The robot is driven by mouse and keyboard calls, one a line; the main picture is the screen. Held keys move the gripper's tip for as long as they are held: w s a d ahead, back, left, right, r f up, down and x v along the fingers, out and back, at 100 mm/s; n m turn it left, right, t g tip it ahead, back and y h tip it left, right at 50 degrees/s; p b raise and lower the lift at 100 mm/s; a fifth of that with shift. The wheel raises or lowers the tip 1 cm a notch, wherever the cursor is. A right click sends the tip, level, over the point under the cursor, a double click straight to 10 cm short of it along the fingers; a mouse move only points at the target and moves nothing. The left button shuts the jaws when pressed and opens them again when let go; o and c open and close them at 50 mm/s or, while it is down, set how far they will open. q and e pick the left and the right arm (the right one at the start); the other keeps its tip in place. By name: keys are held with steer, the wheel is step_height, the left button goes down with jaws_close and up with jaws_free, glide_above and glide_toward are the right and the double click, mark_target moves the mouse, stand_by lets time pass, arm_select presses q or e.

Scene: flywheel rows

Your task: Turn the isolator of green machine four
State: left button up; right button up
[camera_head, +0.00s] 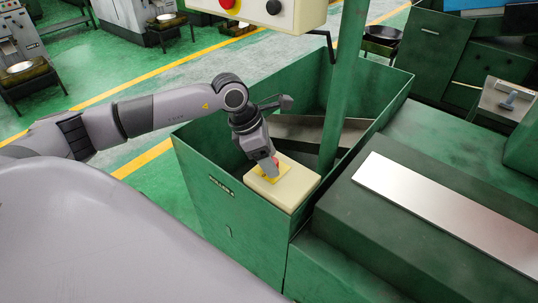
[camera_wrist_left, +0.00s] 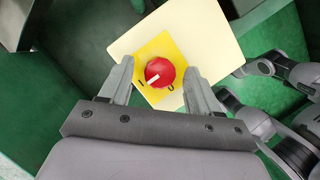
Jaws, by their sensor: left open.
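The isolator is a round red knob (camera_wrist_left: 160,73) with a white pointer mark, on a yellow plate (camera_wrist_left: 147,50) on a cream box (camera_head: 297,187). The box sits at the near inner corner of the green machine's open bin (camera_head: 222,190). In the wrist view, the white mark points to the lower left of the knob. My left gripper (camera_head: 272,170) is over the box and mostly hides the knob in the head view. In the wrist view, its open fingers (camera_wrist_left: 160,85) stand either side of the knob, apart from it.
A green post (camera_head: 345,85) rises behind the box, with a cream control panel (camera_head: 270,10) above. Bin walls surround the box. A silver plate (camera_head: 450,210) lies on the machine top at right. Green floor with yellow lines is open at left.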

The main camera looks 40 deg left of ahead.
arm_select(q)
steer(key=c, duration=1)
